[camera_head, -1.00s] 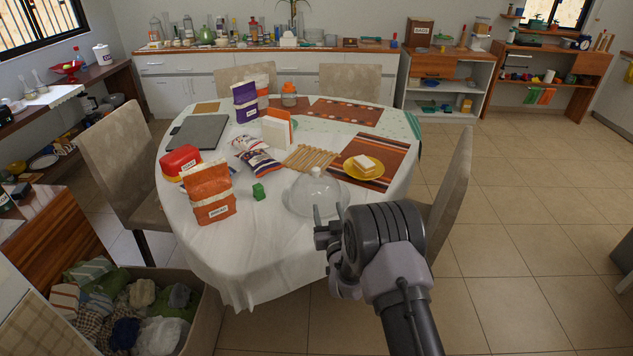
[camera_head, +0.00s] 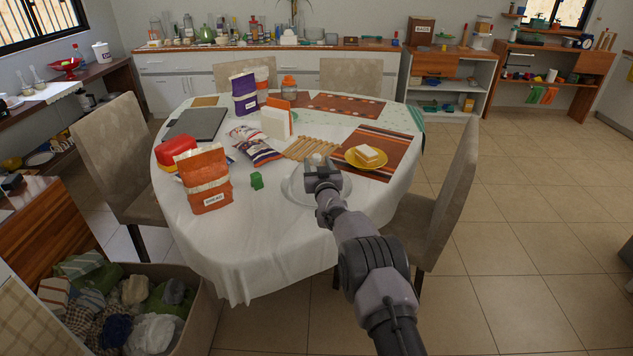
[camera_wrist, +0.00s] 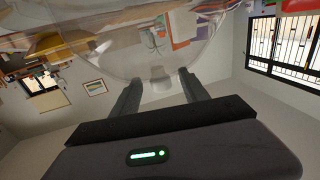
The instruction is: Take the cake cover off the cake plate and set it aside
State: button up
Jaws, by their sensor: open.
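The clear glass cake cover (camera_head: 297,190) sits on the cake plate (camera_head: 291,200) at the table's front right. The cover is see-through and my gripper hides part of it in the head view. My gripper (camera_head: 320,165) is at the top of the cover, by its knob. In the wrist view the cover (camera_wrist: 150,45) fills the upper part, upside down. Its knob (camera_wrist: 160,74) appears between my two open fingertips (camera_wrist: 158,78). I cannot tell whether the fingers touch the knob.
A yellow plate with bread (camera_head: 366,156) lies right of the cover on a striped mat. A wooden slatted trivet (camera_head: 310,147) is behind it. The front tablecloth (camera_head: 262,225) is bare.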

grip_shut()
dwell(1.4)
